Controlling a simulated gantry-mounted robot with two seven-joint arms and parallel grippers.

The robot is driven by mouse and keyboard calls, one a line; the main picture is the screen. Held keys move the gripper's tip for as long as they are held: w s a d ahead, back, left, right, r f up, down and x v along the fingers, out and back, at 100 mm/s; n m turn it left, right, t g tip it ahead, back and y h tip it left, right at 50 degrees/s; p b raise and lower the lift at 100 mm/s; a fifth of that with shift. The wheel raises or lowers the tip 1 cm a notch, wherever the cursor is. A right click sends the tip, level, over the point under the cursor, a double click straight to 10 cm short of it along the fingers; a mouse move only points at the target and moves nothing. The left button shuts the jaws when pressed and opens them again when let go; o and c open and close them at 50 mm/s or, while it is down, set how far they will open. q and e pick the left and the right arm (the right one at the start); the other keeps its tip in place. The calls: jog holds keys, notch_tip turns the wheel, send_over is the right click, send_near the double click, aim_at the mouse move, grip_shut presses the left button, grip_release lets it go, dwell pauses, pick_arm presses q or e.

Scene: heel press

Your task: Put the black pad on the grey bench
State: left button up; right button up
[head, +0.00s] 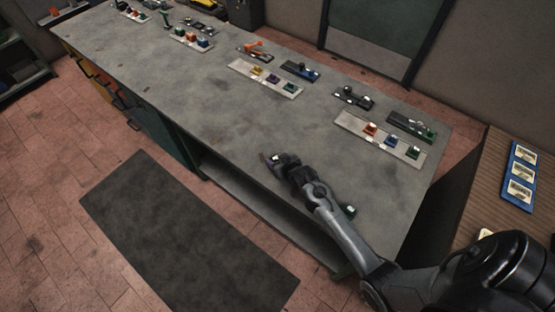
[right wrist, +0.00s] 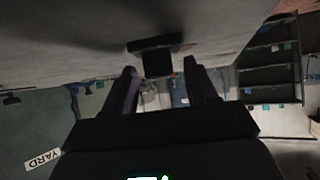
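The grey bench (head: 215,95) runs diagonally across the head view. My right gripper (head: 277,162) is low over its near edge, seen from behind. The black pad (head: 266,161) shows as a small dark strip at the fingertips, partly hidden by them. In the right wrist view, the pad is a dark flat bar with a black block (right wrist: 157,65) between my two fingers (right wrist: 162,80). Gaps show on both sides of the block, so the fingers look open around it. The bar lies close against a grey surface; I cannot tell whether it touches. My left gripper is out of view.
Light trays (head: 265,80) with coloured blocks and several dark fixtures (head: 352,97) line the bench's far side. A dark mat (head: 180,240) lies on the tiled floor. A wooden table (head: 530,222) with blue card holders stands right. The bench's middle is clear.

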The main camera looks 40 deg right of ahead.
jog(key=shift+r, duration=0.2)
jog(key=shift+s+r, duration=0.2)
jog(key=shift+s, duration=0.1)
jog(key=s+a+r+n+g+y, duration=0.1)
jog(key=s+a+r+g, duration=0.1)
jog(key=s+a, duration=0.3)
jog(key=s+a+r+n+g+p, duration=0.1)
jog(key=s+a+r, duration=0.4)
jog(key=s, duration=0.8)
jog(key=s+a+r+n+g+y+p, duration=0.1)
jog(key=s+a+r+g, duration=0.3)
jog(key=s, duration=0.6)
jog(key=shift+a+r+n+y, duration=0.3)
jog(key=shift+a+n, duration=0.25)
jog(key=shift+n, duration=0.15)
